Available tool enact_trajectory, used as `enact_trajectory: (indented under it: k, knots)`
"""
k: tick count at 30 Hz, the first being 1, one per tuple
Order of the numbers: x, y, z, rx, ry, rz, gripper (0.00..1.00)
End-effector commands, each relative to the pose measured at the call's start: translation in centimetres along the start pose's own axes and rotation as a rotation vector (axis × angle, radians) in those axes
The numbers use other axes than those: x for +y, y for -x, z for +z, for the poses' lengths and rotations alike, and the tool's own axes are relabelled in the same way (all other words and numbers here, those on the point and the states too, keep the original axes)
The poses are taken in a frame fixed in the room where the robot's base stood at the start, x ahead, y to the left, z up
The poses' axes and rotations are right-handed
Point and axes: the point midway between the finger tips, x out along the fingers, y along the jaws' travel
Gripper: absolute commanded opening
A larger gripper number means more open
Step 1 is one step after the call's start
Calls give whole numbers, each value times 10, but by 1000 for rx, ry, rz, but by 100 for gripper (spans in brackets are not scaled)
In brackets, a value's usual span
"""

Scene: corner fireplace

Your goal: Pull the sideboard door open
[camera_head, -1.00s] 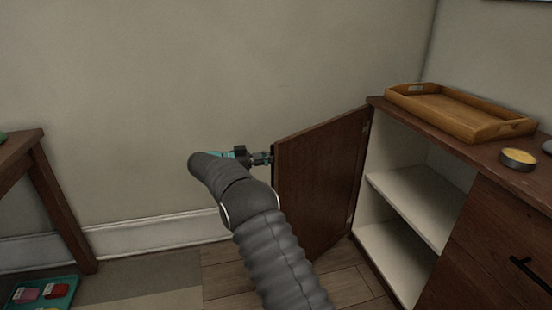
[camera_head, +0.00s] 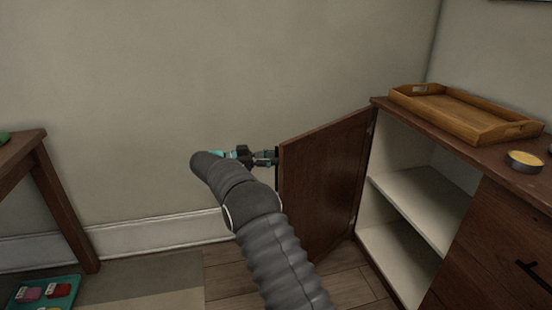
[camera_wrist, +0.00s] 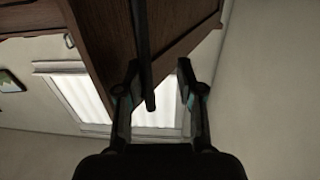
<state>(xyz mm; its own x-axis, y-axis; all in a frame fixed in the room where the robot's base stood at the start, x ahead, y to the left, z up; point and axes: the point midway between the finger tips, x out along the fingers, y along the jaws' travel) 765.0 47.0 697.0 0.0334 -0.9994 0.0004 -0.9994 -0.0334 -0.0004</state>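The sideboard door (camera_head: 325,185) is dark brown wood and stands wide open, swung out from the sideboard (camera_head: 505,240). Behind it two white shelf surfaces show in the open, empty compartment. The door's black bar handle (camera_head: 278,168) is at its free edge. My gripper (camera_head: 268,158) is at that edge, partly hidden behind my arm in the head view. In the wrist view, my gripper's fingers (camera_wrist: 158,78) are spread apart. The handle (camera_wrist: 143,45) runs between them, nearer the left finger, with a clear gap to the right finger.
A wooden tray (camera_head: 465,115) and a yellow-topped round tin (camera_head: 524,161) stand on the sideboard top. A wooden table (camera_head: 50,195) is at left, with a teal tray (camera_head: 45,293) below it. The wall (camera_head: 200,70) is behind my gripper.

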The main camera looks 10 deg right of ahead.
Motion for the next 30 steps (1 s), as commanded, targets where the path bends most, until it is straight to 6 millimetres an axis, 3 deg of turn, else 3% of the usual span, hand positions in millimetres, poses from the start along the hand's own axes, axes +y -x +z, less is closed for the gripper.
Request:
enact_trajectory:
  k: [15,27,28,30]
  knots:
    - [-1,66,1,0,-1,-2,37]
    - [0,74,0,0,1,0,37]
    - [0,74,0,0,0,0,34]
    - [-1,73,-1,1,-3,-4,17]
